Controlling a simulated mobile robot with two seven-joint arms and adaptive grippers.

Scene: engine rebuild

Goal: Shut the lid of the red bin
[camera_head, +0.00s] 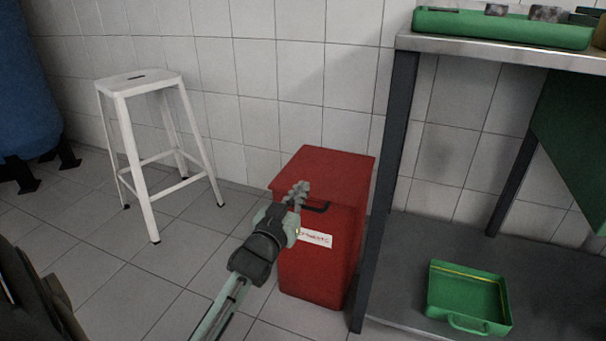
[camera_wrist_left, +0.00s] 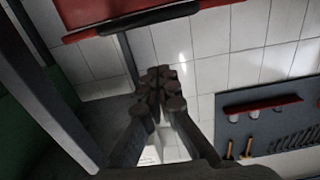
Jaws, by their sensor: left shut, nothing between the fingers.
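The red bin (camera_head: 325,265) stands on the floor between the white stool and the workbench. Its red lid (camera_head: 338,162) lies flat across the top and looks shut. A dark handle (camera_head: 318,208) is at the front below the lid edge, and a white label is under it. My left gripper (camera_head: 299,192) is shut and empty, in front of the lid's front left part; whether it touches is unclear. In the left wrist view the gripper (camera_wrist_left: 160,88) shows shut, with a red panel and a dark bar at the top. My right gripper is not in view.
The workbench leg (camera_head: 388,180) stands close on the bin's right. An open green case (camera_head: 466,296) lies on the lower shelf, and a green tray (camera_head: 500,28) is on the benchtop. A white stool (camera_head: 140,82) stands to the left, with clear floor between it and the bin.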

